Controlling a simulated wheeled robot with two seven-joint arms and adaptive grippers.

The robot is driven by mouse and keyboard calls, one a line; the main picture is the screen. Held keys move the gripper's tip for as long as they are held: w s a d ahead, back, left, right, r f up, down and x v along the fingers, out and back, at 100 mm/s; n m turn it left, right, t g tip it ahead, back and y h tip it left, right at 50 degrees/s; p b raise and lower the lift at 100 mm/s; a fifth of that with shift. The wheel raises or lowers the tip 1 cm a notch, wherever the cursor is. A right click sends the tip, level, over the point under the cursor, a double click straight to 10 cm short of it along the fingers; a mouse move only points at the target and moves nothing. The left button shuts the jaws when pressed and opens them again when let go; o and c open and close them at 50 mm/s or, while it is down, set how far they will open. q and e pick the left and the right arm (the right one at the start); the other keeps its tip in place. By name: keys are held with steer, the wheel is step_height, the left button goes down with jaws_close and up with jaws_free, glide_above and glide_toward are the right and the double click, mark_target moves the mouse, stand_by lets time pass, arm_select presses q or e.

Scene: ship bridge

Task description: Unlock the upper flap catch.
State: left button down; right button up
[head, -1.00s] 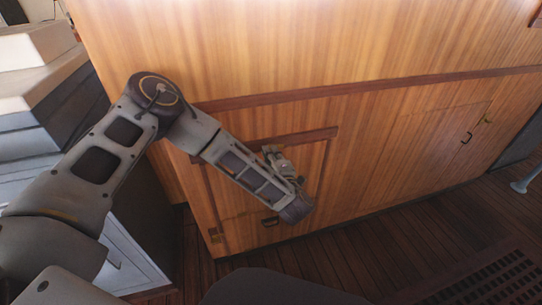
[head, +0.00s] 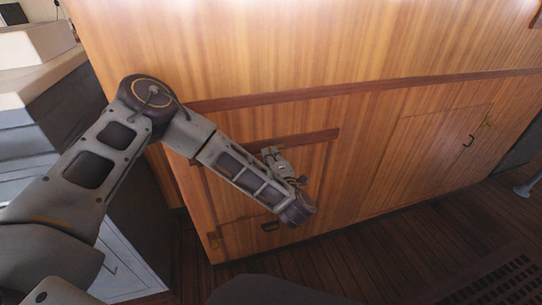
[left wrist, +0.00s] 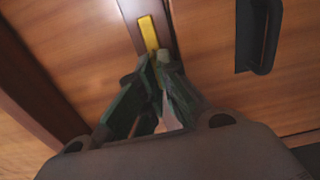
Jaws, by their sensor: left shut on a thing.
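My left gripper (left wrist: 158,60) is in the left wrist view, its two green-grey fingers brought together at the tips. The tips are shut on the lower end of the catch, a narrow metal strip with a yellow piece (left wrist: 148,33) against the wood panel. The fingers hide the gripped part, so I cannot tell how far the catch is turned. In the head view, the left gripper (head: 271,154) is small, close to the wood front beneath a dark trim strip, and the catch cannot be made out there. My right gripper is not in view.
A black handle (left wrist: 262,38) is right of the catch in the left wrist view. In the head view, a dark handle (head: 270,226) sits low on the wood front. Another cabinet door (head: 435,150) is to the right. Dark plank floor (head: 375,250) lies open in front.

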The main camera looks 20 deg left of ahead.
arm_select(q)
steer(key=shift+f, duration=0.1)
steer(key=c, duration=1.7)
jaws_free()
steer(key=shift+o, duration=0.2)
steer(key=v, duration=1.2)
